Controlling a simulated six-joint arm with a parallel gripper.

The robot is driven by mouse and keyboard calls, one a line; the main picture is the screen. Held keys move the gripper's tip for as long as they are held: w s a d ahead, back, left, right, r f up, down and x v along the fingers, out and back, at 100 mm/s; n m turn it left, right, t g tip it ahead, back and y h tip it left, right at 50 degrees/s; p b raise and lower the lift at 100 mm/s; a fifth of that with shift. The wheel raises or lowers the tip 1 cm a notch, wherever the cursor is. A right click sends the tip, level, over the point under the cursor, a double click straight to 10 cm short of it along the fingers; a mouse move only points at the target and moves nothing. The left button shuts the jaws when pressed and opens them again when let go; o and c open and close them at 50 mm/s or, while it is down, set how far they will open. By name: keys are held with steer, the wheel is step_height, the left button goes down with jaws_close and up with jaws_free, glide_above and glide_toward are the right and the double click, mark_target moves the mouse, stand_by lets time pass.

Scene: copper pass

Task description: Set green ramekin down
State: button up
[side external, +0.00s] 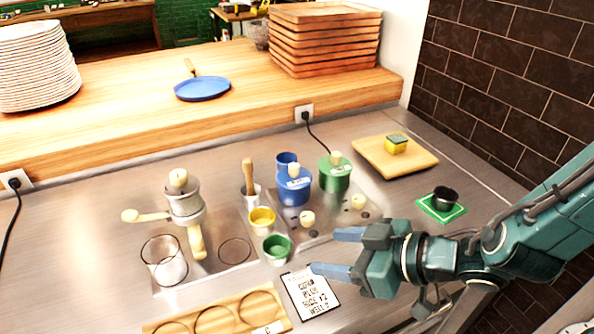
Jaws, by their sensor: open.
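The green ramekin (277,252) appears upright on the steel work surface, just in front of and slightly right of a yellow ramekin (262,222). It is apart from my gripper. My gripper (322,250) comes in from the right with its two bluish fingers spread wide. The fingers point left toward the green ramekin, and nothing shows between them. The fingertips stop a little to the right of the ramekin. How high they are above the counter is hard to tell.
A printed card (311,294) lies in front of the gripper. A wooden board with round recesses (178,328) lies at front left. A hand grinder (184,203) and glass (164,262) stand left. Blue (295,190) and green canisters (334,175) stand behind. A dark cup (444,197) sits on a green mat at right.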

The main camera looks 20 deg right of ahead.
glide_toward(266, 243)
steer(key=shift+w+f, duration=0.15)
steer(key=shift+f, duration=0.25)
steer(key=shift+w+a, duration=0.1)
steer(key=shift+x, duration=2.65)
steer(key=c, duration=0.8)
steer(key=shift+r, duration=0.15)
steer(key=shift+c, duration=0.2)
step_height(266, 243, up, 20)
